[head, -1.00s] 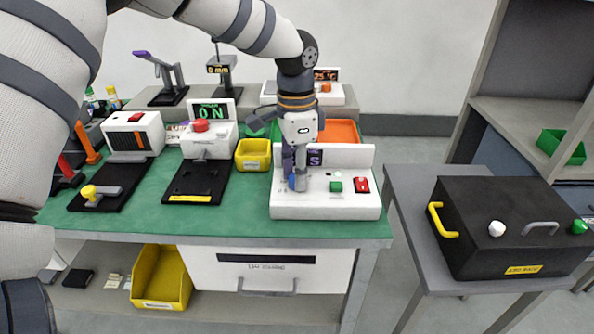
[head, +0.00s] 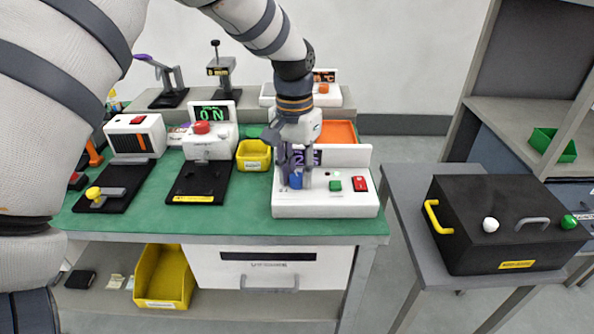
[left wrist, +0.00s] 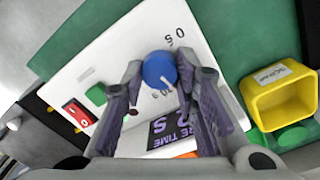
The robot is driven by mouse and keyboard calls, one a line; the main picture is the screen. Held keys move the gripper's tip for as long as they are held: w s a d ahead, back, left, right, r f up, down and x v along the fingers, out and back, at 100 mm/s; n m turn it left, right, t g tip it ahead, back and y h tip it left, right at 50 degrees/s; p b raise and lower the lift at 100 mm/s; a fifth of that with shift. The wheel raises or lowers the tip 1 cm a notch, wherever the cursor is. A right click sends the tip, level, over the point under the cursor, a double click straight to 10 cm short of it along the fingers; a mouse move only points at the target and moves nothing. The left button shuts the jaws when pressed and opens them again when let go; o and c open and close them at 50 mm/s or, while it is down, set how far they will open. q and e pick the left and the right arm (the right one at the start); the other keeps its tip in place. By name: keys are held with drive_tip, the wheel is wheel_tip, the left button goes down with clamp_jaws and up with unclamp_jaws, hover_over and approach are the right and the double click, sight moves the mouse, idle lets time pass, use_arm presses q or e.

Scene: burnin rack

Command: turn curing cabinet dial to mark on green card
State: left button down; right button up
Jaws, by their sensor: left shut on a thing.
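The blue dial (head: 296,181) sits on the sloped front of a white cabinet (head: 325,204). It also shows in the left wrist view (left wrist: 159,70), with a white pointer line and printed scale marks beside it on the panel (left wrist: 100,62). My left gripper (head: 295,172) comes down from above, its fingers shut on either side of the dial, as the wrist view shows (left wrist: 160,80). A purple cure time display (left wrist: 172,131) is partly hidden by the fingers; its number ends in 2 S. I cannot make out a green card. My right gripper is not in view.
A green button (head: 335,185) and a red switch (head: 360,184) are right of the dial. A yellow bin (head: 253,156) stands left of the cabinet. A press (head: 208,145) is farther left. A black box (head: 480,245) stands on the grey table at right.

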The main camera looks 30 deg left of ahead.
sight(295, 176)
use_arm(q)
drive_tip(key=shift+n, duration=0.9)
drive_tip(key=c, duration=1.2)
unclamp_jaws()
drive_tip(key=shift+c, duration=0.2)
wheel_tip(295, 176, up, 12)
drive_tip(key=shift+a, duration=0.2)
